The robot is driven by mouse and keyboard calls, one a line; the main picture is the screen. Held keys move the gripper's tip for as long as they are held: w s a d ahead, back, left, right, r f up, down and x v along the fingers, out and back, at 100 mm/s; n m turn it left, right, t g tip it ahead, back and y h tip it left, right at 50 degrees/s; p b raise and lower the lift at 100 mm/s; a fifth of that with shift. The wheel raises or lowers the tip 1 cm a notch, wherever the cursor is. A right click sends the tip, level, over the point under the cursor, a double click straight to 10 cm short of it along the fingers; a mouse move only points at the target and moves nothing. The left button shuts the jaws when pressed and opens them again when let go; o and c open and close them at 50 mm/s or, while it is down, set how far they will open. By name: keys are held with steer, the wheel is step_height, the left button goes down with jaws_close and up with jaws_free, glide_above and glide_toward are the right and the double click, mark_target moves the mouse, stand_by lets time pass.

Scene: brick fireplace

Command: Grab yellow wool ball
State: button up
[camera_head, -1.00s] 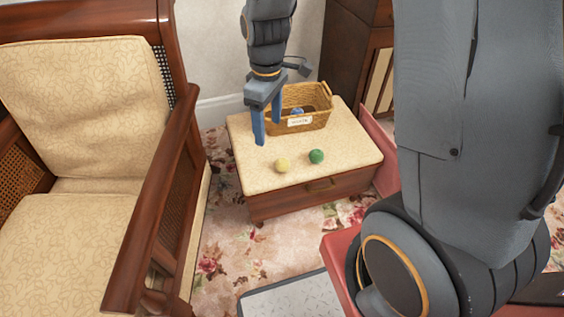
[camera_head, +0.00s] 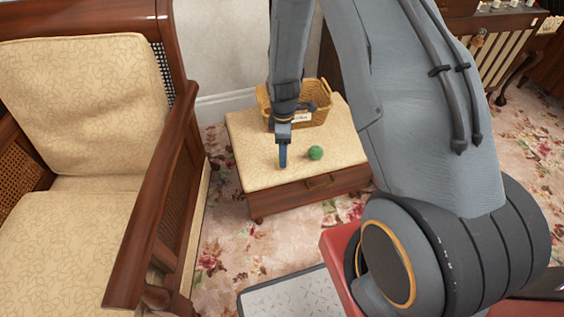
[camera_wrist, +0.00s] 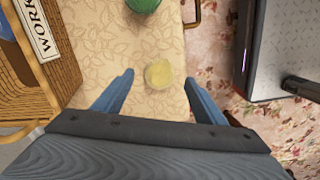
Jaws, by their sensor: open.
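The yellow wool ball (camera_wrist: 159,74) lies on the cream patterned top of the footstool (camera_head: 262,168). In the wrist view it sits just ahead of the gap between my two blue fingers. In the head view my finger hides most of it, and only a sliver of yellow shows. My gripper (camera_wrist: 158,92) is open and empty, with its fingers pointing down at the ball. I cannot tell how high the fingertips are above the top. The green wool ball (camera_head: 315,152) lies to the right of the gripper in the head view.
A wicker basket (camera_head: 322,110) with a label stands at the back of the footstool, behind the gripper. An armchair (camera_head: 140,226) with wooden arms stands at the left. The front of the stool top is clear.

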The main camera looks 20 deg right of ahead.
step_height(320, 180, down, 5)
steer(key=shift+r+b, duration=0.2)
steer(key=shift+b, duration=0.15)
steer(key=c, duration=1.1)
steer(key=shift+r, duration=0.15)
